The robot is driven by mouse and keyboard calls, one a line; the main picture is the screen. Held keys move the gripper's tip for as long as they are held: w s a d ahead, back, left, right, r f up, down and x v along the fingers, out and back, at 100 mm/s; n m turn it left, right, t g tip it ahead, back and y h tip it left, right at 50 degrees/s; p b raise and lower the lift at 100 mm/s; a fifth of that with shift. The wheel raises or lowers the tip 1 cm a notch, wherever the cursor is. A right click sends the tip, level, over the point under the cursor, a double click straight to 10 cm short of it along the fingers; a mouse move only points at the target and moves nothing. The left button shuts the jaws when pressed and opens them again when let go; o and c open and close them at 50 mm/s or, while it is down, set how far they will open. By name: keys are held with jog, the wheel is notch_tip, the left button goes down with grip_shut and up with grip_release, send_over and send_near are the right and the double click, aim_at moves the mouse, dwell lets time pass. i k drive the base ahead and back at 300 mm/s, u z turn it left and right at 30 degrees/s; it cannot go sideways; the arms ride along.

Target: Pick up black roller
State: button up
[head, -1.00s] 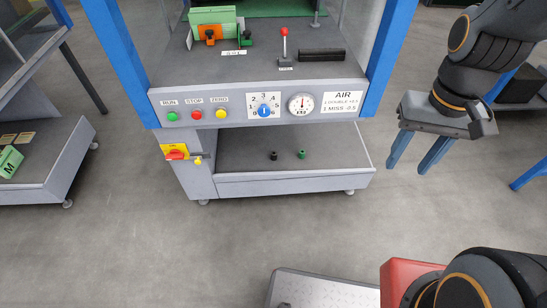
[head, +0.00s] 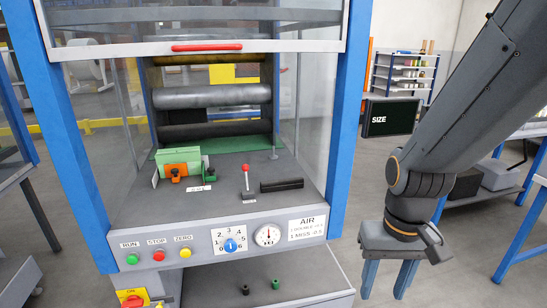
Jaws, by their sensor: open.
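A black roller-like bar (head: 282,185) lies on the grey deck of the machine, right of a red-knobbed lever (head: 246,180). Larger grey rollers (head: 211,96) sit across the inside of the machine, one dark and one lighter. My gripper (head: 387,276) hangs at the right, outside the machine's right blue post, with its two blue fingers pointing down. The fingers are apart with nothing between them. The gripper is well away from the black bar.
A green block (head: 180,160) with orange and green clamps stands on the deck. Blue posts (head: 348,100) flank the opening, and a raised guard with a red handle (head: 207,47) is above. Buttons and dials line the front panel (head: 200,243). A small black piece and a green one (head: 275,284) sit below.

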aim_at(245, 288)
jog(key=z, duration=2.35)
jog(key=k, duration=0.45)
jog(key=u, duration=2.9)
